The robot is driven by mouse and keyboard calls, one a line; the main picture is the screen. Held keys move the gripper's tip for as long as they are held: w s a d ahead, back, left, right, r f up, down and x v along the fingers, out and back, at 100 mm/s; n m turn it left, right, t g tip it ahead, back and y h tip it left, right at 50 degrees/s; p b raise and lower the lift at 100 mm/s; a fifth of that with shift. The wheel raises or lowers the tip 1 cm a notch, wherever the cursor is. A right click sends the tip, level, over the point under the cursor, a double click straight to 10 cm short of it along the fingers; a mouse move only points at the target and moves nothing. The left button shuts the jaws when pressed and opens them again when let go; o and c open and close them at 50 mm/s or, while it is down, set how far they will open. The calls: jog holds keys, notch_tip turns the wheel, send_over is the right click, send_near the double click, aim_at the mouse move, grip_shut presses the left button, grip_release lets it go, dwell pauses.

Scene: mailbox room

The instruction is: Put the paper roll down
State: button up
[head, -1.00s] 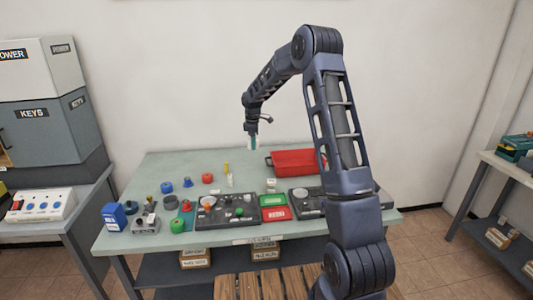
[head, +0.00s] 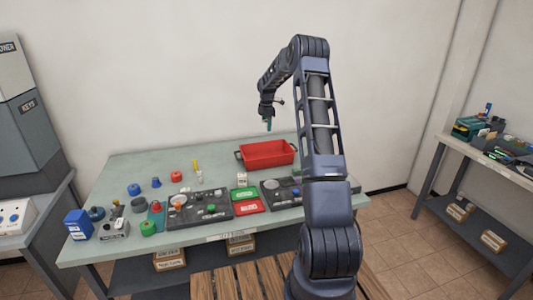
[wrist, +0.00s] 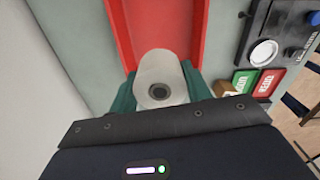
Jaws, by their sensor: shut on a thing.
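My gripper (head: 268,125) is raised above the back of the table, and the red tray (head: 242,160) is below it in the head view. In the wrist view, the teal fingers of my gripper (wrist: 158,92) are shut on the pale paper roll (wrist: 158,65), one finger on each side. The roll's round end with its dark core hole faces the wrist camera. The red tray (wrist: 120,25) lies beyond the roll in that view, and the roll hides part of it. The roll is hard to make out in the head view.
The table's back left is clear. Another bench (head: 505,168) is at the right.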

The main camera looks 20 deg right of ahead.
notch_tip(320, 180, down, 19)
jog(key=shift+a+r, duration=0.1)
jog(key=shift+r, duration=0.05)
dwell(0.5)
jog(key=o, duration=1)
